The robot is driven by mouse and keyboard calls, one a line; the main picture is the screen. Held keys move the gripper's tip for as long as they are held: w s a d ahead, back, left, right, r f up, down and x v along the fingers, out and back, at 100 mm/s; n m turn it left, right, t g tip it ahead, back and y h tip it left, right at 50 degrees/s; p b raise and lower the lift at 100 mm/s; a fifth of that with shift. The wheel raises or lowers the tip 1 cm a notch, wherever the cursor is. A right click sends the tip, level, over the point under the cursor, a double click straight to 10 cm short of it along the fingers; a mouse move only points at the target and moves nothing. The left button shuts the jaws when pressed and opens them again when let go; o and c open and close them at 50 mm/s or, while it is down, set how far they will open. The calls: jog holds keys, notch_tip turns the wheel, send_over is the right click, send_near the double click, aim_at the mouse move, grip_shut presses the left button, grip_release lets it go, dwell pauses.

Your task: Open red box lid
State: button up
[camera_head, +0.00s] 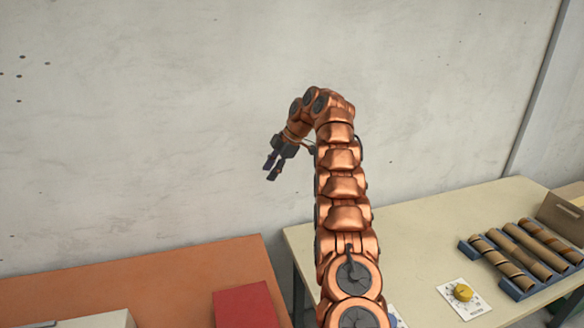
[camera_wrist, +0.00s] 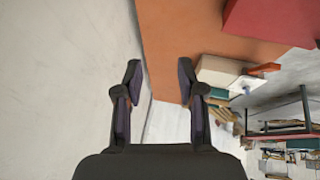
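The red box (camera_head: 246,306) lies on the orange table at the bottom of the head view, partly cut off by the frame edge. Its flat red top shows there, and I cannot make out a lid seam. A red block-like part of it shows at the upper right of the wrist view (camera_wrist: 275,22). My gripper (camera_head: 271,169) is raised in front of the wall, above and apart from the box. In the wrist view my gripper (camera_wrist: 160,80) has its two fingers spread apart with nothing between them.
The orange table (camera_head: 140,280) carries a pale box (camera_head: 95,319) at its front left. A beige table (camera_head: 430,230) on the right holds blue racks with brown tubes (camera_head: 520,255) and a panel with a yellow knob (camera_head: 462,292). A gap separates the tables. The wall stands behind.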

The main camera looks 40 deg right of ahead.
jog(key=s+a+r+m+g, duration=0.1)
jog(key=s+a+r+m, duration=0.15)
jog(key=a, duration=0.35)
jog(key=s+a+r+m, duration=0.2)
jog(key=s+a+r, duration=0.1)
jog(key=a, duration=0.3)
jog(key=s+a+m+g+h+b, duration=0.15)
jog(key=s+a+m, duration=0.35)
jog(key=s+a, duration=0.75)
jog(key=s+a+f+m+g+h, duration=0.1)
jog(key=s+f+m, duration=0.1)
jog(key=s, duration=0.9)
jog(key=s+a+f+m+g+h, duration=0.1)
jog(key=s+f, duration=0.4)
jog(key=s, duration=0.7)
jog(key=s+a+f+m+g+h, duration=0.1)
jog(key=s+f, duration=0.3)
jog(key=s, duration=0.7)
jog(key=shift+s+a+f+m, duration=0.2)
jog(key=shift+a+m, duration=0.6)
jog(key=shift+m, duration=0.05)
